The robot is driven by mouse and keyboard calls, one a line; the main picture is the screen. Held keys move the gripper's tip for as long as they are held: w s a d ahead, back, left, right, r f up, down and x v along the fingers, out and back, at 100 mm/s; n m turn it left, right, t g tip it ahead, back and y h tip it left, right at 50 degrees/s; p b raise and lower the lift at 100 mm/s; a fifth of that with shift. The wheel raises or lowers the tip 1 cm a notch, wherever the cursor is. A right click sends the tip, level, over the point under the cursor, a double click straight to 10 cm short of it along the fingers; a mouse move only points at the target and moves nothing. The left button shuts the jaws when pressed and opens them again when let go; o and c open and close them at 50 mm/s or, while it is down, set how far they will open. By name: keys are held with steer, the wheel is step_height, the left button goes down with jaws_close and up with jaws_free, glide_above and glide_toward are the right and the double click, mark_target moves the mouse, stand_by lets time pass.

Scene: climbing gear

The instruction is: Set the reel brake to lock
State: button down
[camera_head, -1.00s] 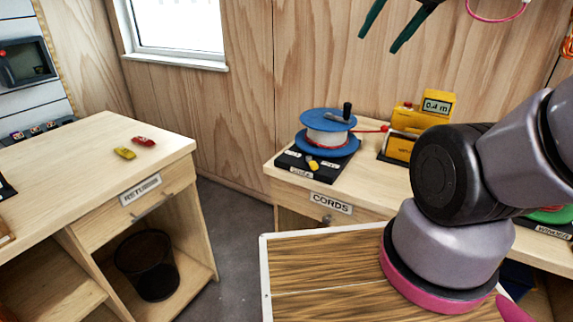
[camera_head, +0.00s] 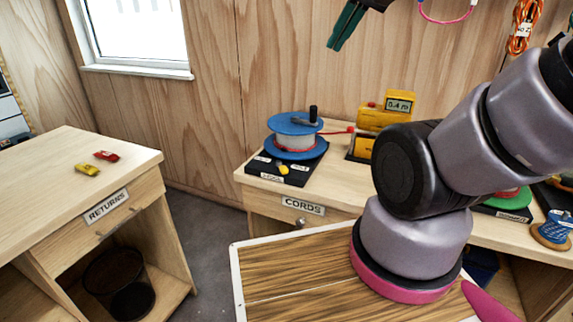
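The cord reel (camera_head: 294,141) has blue flanges, a pale drum with red cord and a dark crank handle on top. It stands on a black base (camera_head: 305,176) at the left end of the cords counter. A small yellow brake lever (camera_head: 283,169) sits at the base's front, among small white labels too small to read surely; its exact setting cannot be told. My gripper (camera_head: 334,46) shows at the top edge, its dark green fingers together with nothing seen between them. It is above and right of the reel, apart from it.
A yellow measuring device (camera_head: 387,112) reading 0.4 m is right of the reel, with red cord running to it. My arm covers the counter's middle. The returns counter (camera_head: 60,215), holding red and yellow items, is at left. Floor (camera_head: 205,235) shows between the counters.

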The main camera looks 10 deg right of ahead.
mark_target(281, 167)
steer(key=w+d+f+m+g+y, duration=0.2)
steer(key=w+f+m+g, duration=0.3)
steer(key=w+f, duration=0.8)
steer(key=w+d+f+m+g, duration=0.1)
steer(key=w+f+m, duration=0.2)
steer(key=w+f, duration=0.2)
steer(key=w+d+f+m+g, duration=0.1)
steer(key=w+f+m, duration=0.3)
steer(key=f, duration=0.8)
steer(key=shift+w+d+f, duration=0.2)
steer(key=shift+w+d, duration=0.15)
steer(key=shift+d, duration=0.45)
steer(key=x, duration=0.9)
steer(key=shift+s+a+f, duration=0.15)
steer(key=shift+f, duration=0.05)
steer(key=a, duration=0.3)
steer(key=shift+s+a+f, duration=0.15)
steer(key=shift+s+f, duration=0.05)
steer(key=shift+a, duration=0.45)
